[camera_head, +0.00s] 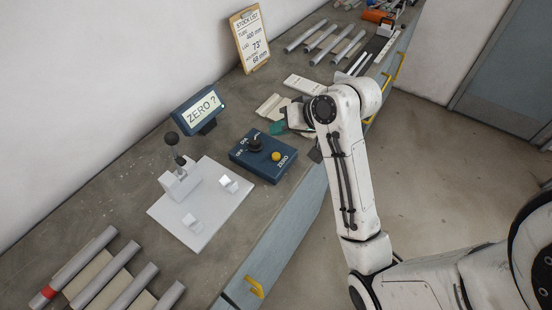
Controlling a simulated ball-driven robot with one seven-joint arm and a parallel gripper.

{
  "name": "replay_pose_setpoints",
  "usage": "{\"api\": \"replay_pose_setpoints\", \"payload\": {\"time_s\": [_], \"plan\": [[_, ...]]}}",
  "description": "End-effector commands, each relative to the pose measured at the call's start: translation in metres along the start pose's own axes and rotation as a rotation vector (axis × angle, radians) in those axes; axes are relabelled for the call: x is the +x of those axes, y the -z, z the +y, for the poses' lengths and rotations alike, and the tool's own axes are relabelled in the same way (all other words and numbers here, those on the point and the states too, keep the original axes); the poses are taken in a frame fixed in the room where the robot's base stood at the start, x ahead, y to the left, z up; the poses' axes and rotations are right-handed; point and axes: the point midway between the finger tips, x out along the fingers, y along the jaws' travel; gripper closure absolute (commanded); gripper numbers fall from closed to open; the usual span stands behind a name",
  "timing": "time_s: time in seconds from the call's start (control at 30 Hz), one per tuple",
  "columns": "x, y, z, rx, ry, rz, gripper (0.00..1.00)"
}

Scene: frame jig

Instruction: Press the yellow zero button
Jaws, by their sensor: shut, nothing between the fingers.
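The yellow zero button (276,156) is a small round cap on a dark blue control box (248,166), beside the word ZERO. The box also carries a black knob (255,145) with markings around it. It lies on the grey bench near its front edge. My white arm (345,150) rises just right of the box, apart from it, and the button is in clear view.
A display (203,107) reads "ZERO ?" behind a pale plate (202,220) with blocks and a black-knobbed lever. Grey tubes (105,275) lie at the front left, others (325,38) at the back. A stock list board (249,38) leans on the wall. Yellow handles (254,287) jut from the bench front.

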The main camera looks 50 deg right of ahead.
Motion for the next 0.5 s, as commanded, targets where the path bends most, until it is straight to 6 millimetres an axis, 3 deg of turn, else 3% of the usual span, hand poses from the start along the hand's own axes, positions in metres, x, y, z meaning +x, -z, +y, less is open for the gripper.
{"api": "replay_pose_setpoints", "payload": {"time_s": [0.5], "plan": [[0.04, -0.029, 0.029, 0.001, 0.001, 0.0, 1.0]]}}
